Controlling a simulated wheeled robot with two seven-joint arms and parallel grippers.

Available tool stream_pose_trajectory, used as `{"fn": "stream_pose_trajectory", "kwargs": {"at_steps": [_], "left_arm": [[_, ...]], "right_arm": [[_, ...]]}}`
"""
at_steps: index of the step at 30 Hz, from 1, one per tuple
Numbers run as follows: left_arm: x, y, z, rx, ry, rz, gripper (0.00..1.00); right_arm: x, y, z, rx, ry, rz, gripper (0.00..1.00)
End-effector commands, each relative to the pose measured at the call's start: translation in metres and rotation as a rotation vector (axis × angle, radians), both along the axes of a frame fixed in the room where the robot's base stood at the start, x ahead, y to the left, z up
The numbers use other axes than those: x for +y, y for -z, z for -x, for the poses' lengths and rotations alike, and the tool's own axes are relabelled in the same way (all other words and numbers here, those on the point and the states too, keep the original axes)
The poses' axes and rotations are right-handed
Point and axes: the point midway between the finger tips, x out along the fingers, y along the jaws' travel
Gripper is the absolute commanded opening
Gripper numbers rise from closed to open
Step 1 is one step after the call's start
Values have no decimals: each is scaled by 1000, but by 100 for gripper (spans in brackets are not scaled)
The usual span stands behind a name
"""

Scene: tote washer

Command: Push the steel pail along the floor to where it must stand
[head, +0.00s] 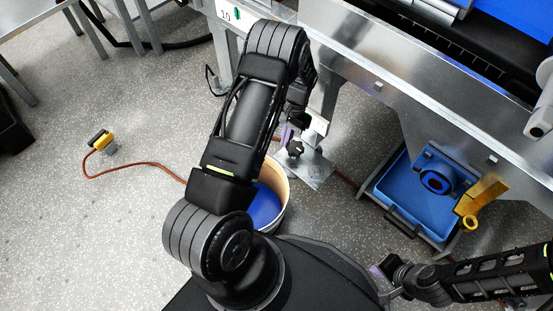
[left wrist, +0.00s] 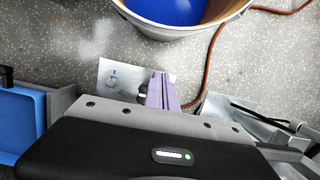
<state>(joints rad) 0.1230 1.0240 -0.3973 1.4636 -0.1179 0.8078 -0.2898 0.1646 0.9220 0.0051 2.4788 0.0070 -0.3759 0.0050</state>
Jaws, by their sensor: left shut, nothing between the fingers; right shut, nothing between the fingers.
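The pail (head: 284,187) stands on the floor, with a pale inner wall and blue inside it. My left arm hides its left part in the head view. Its near wall also shows at the top of the left wrist view (left wrist: 188,34). My left gripper (head: 287,134) is shut and empty, reaching down beside the machine's leg, beyond the pail. In the left wrist view its purple fingers (left wrist: 160,88) are together, with a floor gap between them and the pail. My right gripper (head: 380,272) is shut and empty at the lower right, away from the pail.
A steel foot plate (head: 314,171) lies just right of the pail. An orange cable (head: 140,164) runs from a yellow plug (head: 101,140) behind my arm. A blue tray (head: 408,197) and yellow bracket (head: 482,198) are under the machine (head: 385,85). Open floor lies left.

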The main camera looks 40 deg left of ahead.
Motion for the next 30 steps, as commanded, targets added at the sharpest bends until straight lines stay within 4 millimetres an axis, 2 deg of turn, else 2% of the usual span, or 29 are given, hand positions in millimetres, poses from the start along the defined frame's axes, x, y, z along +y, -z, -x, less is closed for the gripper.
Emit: {"fn": "stream_pose_trajectory", "kwargs": {"at_steps": [8, 19, 24, 30], "left_arm": [[0, 29, 7, 3, -1, 1, 0], [1, 101, 25, 3, 0, 1, 0], [3, 97, 49, 1, -2, -1, 0], [4, 96, 63, 0, 0, 0, 0]], "right_arm": [[0, 13, -1, -5, 2, 1, 0], [1, 42, -6, -16, 8, 3, 0], [1, 45, -7, -19, 9, 3, 0], [1, 47, -8, -22, 10, 4, 0]]}}
